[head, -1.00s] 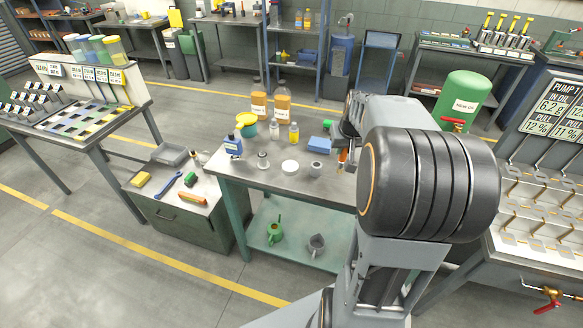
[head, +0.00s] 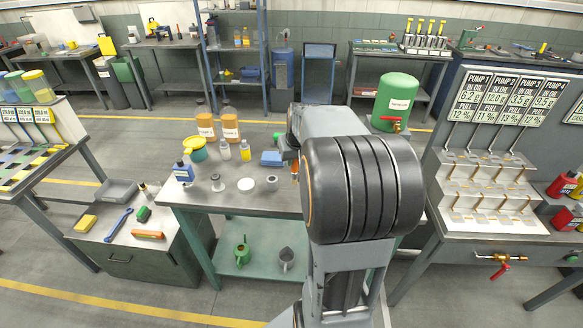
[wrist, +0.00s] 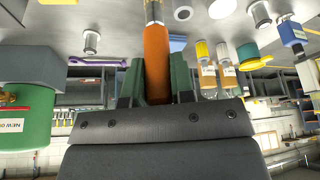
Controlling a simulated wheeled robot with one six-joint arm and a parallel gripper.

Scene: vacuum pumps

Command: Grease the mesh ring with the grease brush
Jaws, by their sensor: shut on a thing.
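My gripper (wrist: 157,75) is shut on the orange handle of the grease brush (wrist: 157,48), as the wrist view shows. The brush's far end runs out of the top of that view. In the head view my arm hides most of the gripper, and a bit of the orange handle (head: 295,172) shows over the right part of the workbench. A grey ring-like piece (head: 271,183) stands on the bench just left of the handle. It may be the mesh ring, but I cannot tell its mesh. I see no contact between brush and ring.
The workbench (head: 240,205) also carries a white round lid (head: 245,184), a small metal fitting (head: 217,182), a blue block (head: 271,158), bottles and two amber jugs (head: 230,124). A green tank (head: 394,100) stands behind right. A pump board (head: 490,100) is at right.

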